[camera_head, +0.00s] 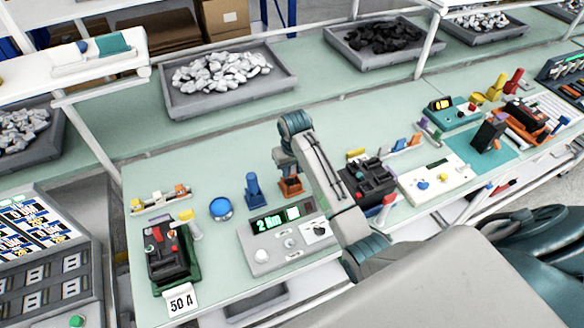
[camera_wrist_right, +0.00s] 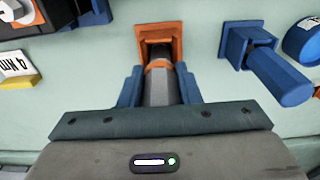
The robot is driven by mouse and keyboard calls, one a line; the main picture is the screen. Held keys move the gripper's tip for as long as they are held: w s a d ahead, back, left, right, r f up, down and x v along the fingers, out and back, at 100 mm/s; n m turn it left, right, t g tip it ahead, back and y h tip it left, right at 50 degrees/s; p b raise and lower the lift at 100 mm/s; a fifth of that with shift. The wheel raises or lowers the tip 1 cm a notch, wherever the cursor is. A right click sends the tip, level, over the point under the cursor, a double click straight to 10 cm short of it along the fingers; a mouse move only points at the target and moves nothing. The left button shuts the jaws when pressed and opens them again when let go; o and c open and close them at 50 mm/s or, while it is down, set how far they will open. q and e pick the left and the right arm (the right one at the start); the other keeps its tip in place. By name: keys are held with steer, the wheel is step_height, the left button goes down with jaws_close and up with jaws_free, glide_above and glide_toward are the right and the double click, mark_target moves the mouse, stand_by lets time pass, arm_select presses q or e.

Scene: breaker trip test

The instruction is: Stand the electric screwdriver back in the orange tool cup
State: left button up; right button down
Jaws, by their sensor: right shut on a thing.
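The electric screwdriver (camera_wrist_right: 158,88) is grey with an orange band and a dark end. My right gripper (camera_wrist_right: 160,90) is shut on it, with blue fingers on both sides. The orange tool cup (camera_wrist_right: 175,28) is square, and the dark end of the screwdriver overlaps its opening in the right wrist view. I cannot tell how deep that end sits. In the head view the orange cup (camera_head: 291,187) stands on the bench directly below my right gripper (camera_head: 287,166), whose arm hides part of the area. My left gripper is not in view.
A blue holder (camera_head: 253,190) stands just left of the orange cup, with a round blue dish (camera_head: 221,208) beyond it. A grey torque tester (camera_head: 290,240) is in front. A black breaker unit (camera_head: 368,182) is close on the right. Bench behind the cup is clear.

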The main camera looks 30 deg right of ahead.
mark_target(292, 178)
steer(key=shift+f, duration=0.85)
steer(key=c, duration=1)
jaws_free()
steer(key=shift+o, duration=0.2)
steer(key=shift+b, duration=0.3)
steer(key=r+b, duration=0.2)
steer(key=r, duration=0.3)
steer(key=shift+s+r, duration=0.1)
steer(key=shift+s, duration=0.1)
steer(key=r+p, duration=0.1)
steer(key=r, duration=0.1)
steer(key=r+p, duration=0.1)
steer(key=r, duration=0.1)
steer(key=shift+s+r+p, duration=0.2)
steer(key=shift+r+p, duration=0.2)
steer(key=shift+s+r+p, duration=0.1)
steer(key=shift+r+p, duration=0.3)
steer(key=shift+p, duration=0.05)
